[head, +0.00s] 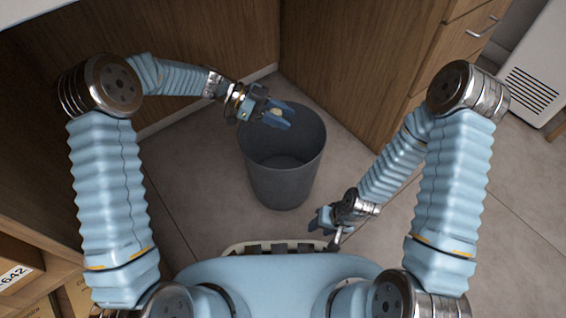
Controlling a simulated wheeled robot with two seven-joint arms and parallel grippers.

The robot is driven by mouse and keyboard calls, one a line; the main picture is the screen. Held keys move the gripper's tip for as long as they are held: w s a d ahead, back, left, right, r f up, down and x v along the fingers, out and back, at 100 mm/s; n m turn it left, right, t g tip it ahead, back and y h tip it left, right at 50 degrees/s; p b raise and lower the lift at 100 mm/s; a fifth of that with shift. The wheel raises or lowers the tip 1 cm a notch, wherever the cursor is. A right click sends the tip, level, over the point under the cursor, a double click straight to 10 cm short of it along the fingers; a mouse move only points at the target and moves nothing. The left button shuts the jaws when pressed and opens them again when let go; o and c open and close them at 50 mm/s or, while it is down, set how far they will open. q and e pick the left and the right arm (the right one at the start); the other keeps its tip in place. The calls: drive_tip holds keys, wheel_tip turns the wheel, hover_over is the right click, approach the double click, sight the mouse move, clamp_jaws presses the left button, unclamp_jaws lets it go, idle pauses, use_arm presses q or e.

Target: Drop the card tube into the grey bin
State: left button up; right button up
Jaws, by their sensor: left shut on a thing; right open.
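The grey bin (284,185) stands upright on the floor in front of me, its round mouth open toward the camera. My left gripper (280,117) is over the bin's mouth, near its far left rim. It is shut on the card tube (276,113), a small tan piece of which shows between the blue fingers. The rest of the tube is hidden by the fingers. What I see of the bin's inside is dark and looks empty. My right gripper (318,222) is low, to the right of the bin and close to my base, open and apart from the bin.
Wooden cabinet panels (225,40) stand behind and left of the bin, and a wooden drawer unit (400,60) stands behind right. A shelf with cardboard boxes (18,270) is at lower left. A white vented unit (530,75) is at upper right. Tiled floor is free around the bin.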

use_arm(q)
drive_tip(key=o, duration=1.1)
drive_tip(key=p+v, duration=0.1)
drive_tip(key=v, duration=1.1)
drive_tip(key=shift+s+d, duration=0.1)
drive_tip(key=shift+s, duration=0.05)
